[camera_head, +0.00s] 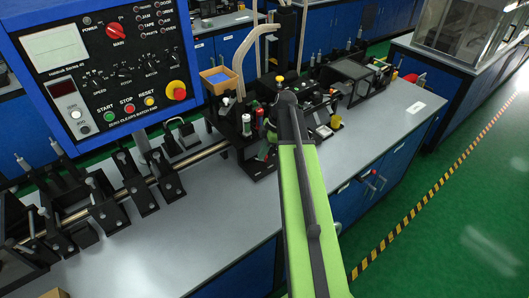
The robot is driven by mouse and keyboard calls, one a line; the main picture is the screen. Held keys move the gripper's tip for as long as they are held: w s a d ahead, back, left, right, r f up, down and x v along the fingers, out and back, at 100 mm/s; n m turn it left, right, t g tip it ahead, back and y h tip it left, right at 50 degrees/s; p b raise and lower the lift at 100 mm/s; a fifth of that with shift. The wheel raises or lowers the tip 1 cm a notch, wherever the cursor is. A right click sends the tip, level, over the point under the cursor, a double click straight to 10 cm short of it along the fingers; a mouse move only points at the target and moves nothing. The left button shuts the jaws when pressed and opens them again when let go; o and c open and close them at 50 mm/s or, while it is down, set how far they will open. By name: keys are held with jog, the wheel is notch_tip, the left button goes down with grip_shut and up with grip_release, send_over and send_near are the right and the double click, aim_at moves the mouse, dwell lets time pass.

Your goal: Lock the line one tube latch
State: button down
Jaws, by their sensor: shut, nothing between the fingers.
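My green arm rises from the bottom edge to a dark joint over the bench. My gripper is not distinguishable; it is hidden behind the arm or lost among the dark machine parts there. A metal tube line (205,153) runs along the bench through several black stands (108,212) with upright levers. I cannot tell which part is the line one tube latch, nor whether any latch is locked. A dark machine block (236,122) stands at the tube's right end, just left of my arm's joint, partly covered by it.
A blue control panel (95,62) with buttons stands at the upper left. A cardboard-coloured box (217,80) sits behind the machine. More machinery (352,78) lines the bench at the right. A striped floor line (420,196) runs at the right.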

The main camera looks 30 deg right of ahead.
jog(key=w+p+v, duration=0.1)
jog(key=p+v, duration=0.8)
jog(key=shift+w+d+r, duration=0.2)
jog(key=shift+w+r, duration=0.15)
jog(key=shift+r, duration=0.1)
